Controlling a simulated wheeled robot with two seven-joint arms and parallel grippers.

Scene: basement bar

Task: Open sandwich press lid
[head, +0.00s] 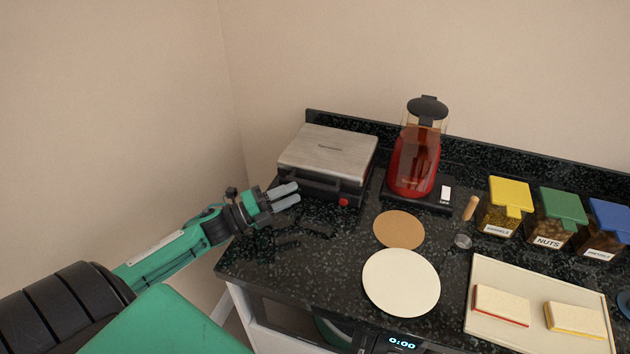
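The sandwich press (328,150) stands at the back left of the dark counter, with a brushed metal lid that is down. Its dark handle (308,181) runs along the front, and a red knob (343,202) sits at its front right. My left gripper (293,194) is just in front of the press's left front side, near the left end of the handle. Its two grey fingers are apart with a gap between them and nothing seen in it. Whether a finger touches the press cannot be told. My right gripper is not in view.
A red blender (414,160) stands right of the press. A brown round mat (398,229) and a cream plate (401,283) lie in front. Lidded jars (504,206) and a tray (483,275) with two sandwiches are at right. Walls rise behind and left.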

